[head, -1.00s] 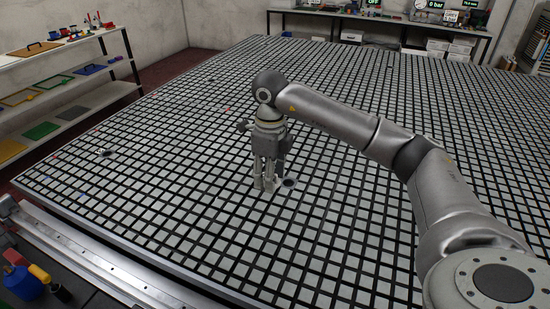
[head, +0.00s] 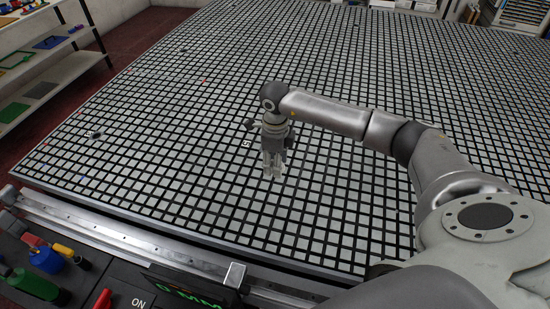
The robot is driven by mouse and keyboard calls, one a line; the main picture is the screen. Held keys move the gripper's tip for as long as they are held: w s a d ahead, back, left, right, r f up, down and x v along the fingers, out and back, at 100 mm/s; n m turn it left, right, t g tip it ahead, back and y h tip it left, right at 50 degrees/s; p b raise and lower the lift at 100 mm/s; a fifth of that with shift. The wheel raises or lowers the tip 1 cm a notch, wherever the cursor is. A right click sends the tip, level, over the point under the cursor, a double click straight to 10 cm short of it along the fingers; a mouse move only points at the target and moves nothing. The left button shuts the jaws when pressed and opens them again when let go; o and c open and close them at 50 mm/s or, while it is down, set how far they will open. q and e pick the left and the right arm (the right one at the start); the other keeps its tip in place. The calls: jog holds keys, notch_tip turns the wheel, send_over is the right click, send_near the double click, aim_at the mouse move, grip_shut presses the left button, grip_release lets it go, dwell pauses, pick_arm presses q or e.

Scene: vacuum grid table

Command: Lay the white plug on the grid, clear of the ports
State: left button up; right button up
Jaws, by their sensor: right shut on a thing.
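My right gripper (head: 272,174) points down over the grid table (head: 190,185), near its middle. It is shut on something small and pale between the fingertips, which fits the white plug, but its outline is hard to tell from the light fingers. I cannot tell whether it touches the grid. A dark round port (head: 95,135) shows at the far left of the table, well away from the gripper. No port shows beside the fingertips. My left gripper is out of view.
The grid around the gripper is mostly bare, with small coloured bits towards the left. A metal rail (head: 125,238) runs along the near edge. Coloured tools (head: 45,262) and a display box (head: 190,285) stand near left. Shelves (head: 50,55) stand far left.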

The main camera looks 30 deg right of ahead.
jog(key=shift+f+b, duration=0.15)
jog(key=shift+b, duration=0.2)
jog(key=b, duration=0.6)
send_over(276, 188)
notch_tip(276, 188, down, 7)
jog(key=shift+f, duration=0.15)
dwell(0.4)
jog(key=shift+f+b, duration=0.7)
jog(key=o, duration=1)
jog(key=shift+c, duration=0.2)
